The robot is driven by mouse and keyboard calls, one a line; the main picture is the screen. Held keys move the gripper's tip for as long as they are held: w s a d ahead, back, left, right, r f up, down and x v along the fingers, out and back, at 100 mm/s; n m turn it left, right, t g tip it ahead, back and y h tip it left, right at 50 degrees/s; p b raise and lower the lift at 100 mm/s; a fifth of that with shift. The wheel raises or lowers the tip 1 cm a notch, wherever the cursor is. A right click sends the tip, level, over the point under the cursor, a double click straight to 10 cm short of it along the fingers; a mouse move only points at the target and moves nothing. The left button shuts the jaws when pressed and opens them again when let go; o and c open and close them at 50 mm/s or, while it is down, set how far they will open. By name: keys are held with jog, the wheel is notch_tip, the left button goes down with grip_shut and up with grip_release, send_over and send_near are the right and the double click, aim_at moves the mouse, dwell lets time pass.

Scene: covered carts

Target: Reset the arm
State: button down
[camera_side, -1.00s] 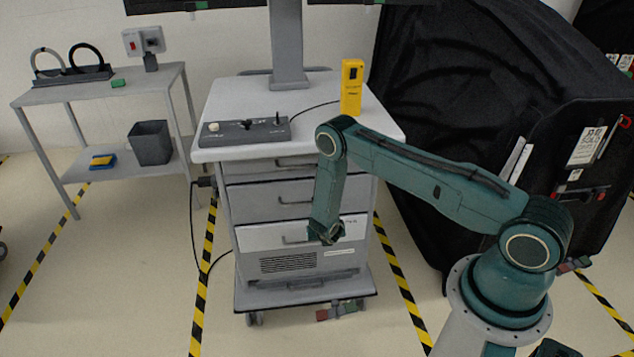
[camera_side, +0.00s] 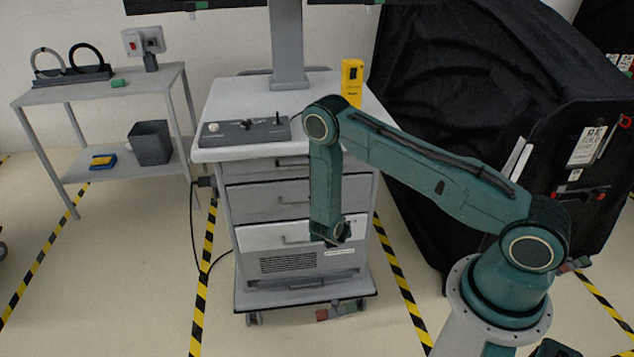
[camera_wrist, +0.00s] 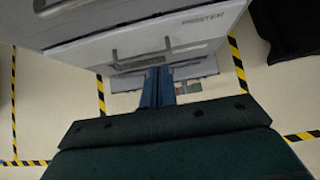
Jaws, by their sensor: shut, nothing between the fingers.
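My gripper (camera_side: 330,236) hangs at the end of my bent teal arm, in front of the lower drawers of the white cart (camera_side: 345,172) in the side view. The cart's drawer front (camera_wrist: 140,45) lies beyond the fingertips in that view. I cannot tell the exact gap between my gripper and the cart.
A grey control panel (camera_side: 243,132) and a yellow handheld device (camera_side: 352,84) are on the cart top. A black covered cart (camera_side: 470,100) stands at the right. A grey shelf table (camera_side: 100,86) stands at the left.

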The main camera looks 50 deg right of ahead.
jog(key=shift+r, duration=0.1)
jog(key=s+a+r+m+y, duration=0.1)
jog(key=a+r+m, duration=0.1)
jog(key=r+m, duration=0.95)
jog(key=a+r+m+y, duration=0.15)
jog(key=r+m, duration=0.25)
jog(key=r, duration=1.4)
jog(key=s+a+r+m+y, duration=0.1)
jog(key=s+a+r+m, duration=0.2)
jog(key=s+r, duration=0.3)
jog(key=s+a+r+m+y, duration=0.1)
jog(key=s+a+r+m, duration=0.2)
jog(key=s+r, duration=0.25)
jog(key=s+a+r+m+y, duration=0.1)
jog(key=s+a+r+m, duration=0.1)
jog(key=s, duration=0.5)
jog(key=s+a+r+m+y, duration=0.1)
jog(key=s+a+r+m, duration=0.1)
jog(key=s, duration=0.6)
jog(key=shift+r+m+g, duration=0.4)
jog(key=shift+m, duration=0.35)
